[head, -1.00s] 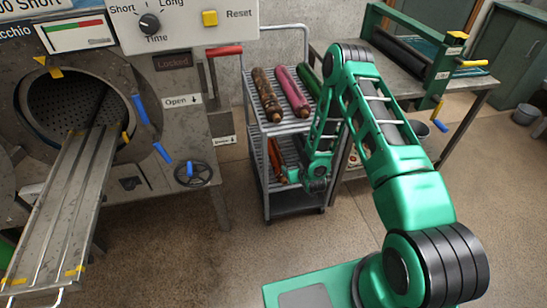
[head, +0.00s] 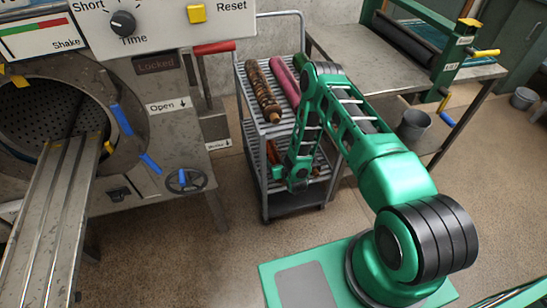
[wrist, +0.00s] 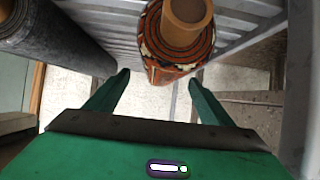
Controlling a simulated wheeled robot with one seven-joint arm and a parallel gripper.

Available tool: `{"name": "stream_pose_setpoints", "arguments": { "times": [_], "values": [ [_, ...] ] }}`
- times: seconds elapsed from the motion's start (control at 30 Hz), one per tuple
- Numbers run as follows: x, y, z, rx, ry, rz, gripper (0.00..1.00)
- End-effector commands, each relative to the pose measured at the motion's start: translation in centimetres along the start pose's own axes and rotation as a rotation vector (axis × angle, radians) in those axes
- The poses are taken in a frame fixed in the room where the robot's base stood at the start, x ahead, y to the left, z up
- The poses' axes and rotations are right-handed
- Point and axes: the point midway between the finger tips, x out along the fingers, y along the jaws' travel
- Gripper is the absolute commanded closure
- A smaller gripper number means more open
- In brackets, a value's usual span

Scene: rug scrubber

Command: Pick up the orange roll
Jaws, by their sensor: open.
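The orange roll (wrist: 163,58) is a patterned roll with dark markings and a brown core, seen end-on at the top centre of the wrist view. My gripper (wrist: 159,80) is open, with one green finger on each side of the roll's near lower end. Whether the fingers touch it I cannot tell. In the head view, a bit of orange (head: 273,153) shows on the cart's middle shelf, mostly hidden behind my green arm.
A grey roll (wrist: 55,45) lies left of the orange roll. The cart (head: 247,108) carries a brown patterned roll (head: 261,88) and a pink roll (head: 285,78) on top. A machine with a metal ramp (head: 50,205) stands left, a workbench (head: 335,42) right. The floor in front is open.

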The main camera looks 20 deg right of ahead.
Motion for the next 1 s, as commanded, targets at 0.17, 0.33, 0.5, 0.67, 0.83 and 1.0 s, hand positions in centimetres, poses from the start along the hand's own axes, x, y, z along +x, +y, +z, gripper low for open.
{"name": "stream_pose_setpoints", "arguments": {
  "times": [0.17, 0.33, 0.5, 0.67, 0.83, 1.0],
  "values": [
    [1.0, -0.3, 0.1, -0.001, -0.001, -0.003, 0.25],
    [3.3, -0.6, 0.4, -0.001, 0.001, -0.003, 0.25],
    [5.2, -0.6, 0.4, -0.001, 0.000, -0.003, 0.25],
    [5.7, -0.6, 0.4, -0.001, -0.001, -0.003, 0.25],
    [5.7, -0.6, 0.4, -0.001, -0.001, -0.004, 0.30],
    [5.7, -0.6, 0.4, -0.001, -0.001, -0.003, 0.70]
  ]
}}
